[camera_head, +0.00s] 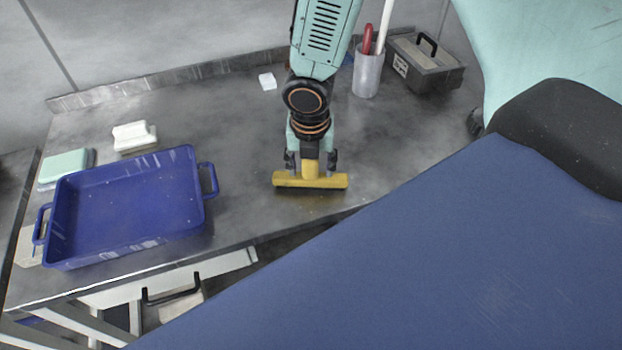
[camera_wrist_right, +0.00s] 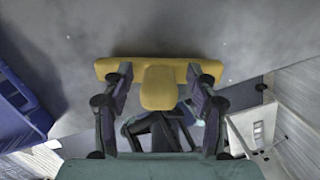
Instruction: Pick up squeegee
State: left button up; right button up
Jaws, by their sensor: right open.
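My right gripper (camera_head: 311,166) reaches down from above, with a finger on each side of the yellow handle. In the right wrist view the squeegee (camera_wrist_right: 160,90) shows its rounded handle between the two open fingers of the gripper (camera_wrist_right: 160,84), with gaps on both sides. The bar lies beyond the fingertips. Whether the fingertips touch the bar cannot be told. My left gripper is not in view.
A blue tray (camera_head: 62,216) stands at the left of the table (camera_head: 240,190). A white brush (camera_head: 134,137) and a green-and-white pad (camera_head: 66,166) lie behind it. A grey cup (camera_head: 367,76) and a toolbox (camera_head: 425,66) stand at the back right. The table around the squeegee is clear.

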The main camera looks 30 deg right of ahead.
jog(key=shift+s+a+r, duration=0.1)
jog(key=shift+a+r, duration=0.1)
jog(key=shift+a, duration=0.05)
jog(key=shift+c, duration=1.3)
jog(key=shift+d, duration=0.15)
jog(key=c, duration=0.5)
grip_shut()
notch_tip(320, 180, up, 9)
jog(key=p, duration=0.5)
jog(key=shift+f+p, duration=0.2)
jog(key=shift+p, duration=0.1)
jog(key=shift+r+p, duration=0.35)
jog(key=shift+r, duration=0.35)
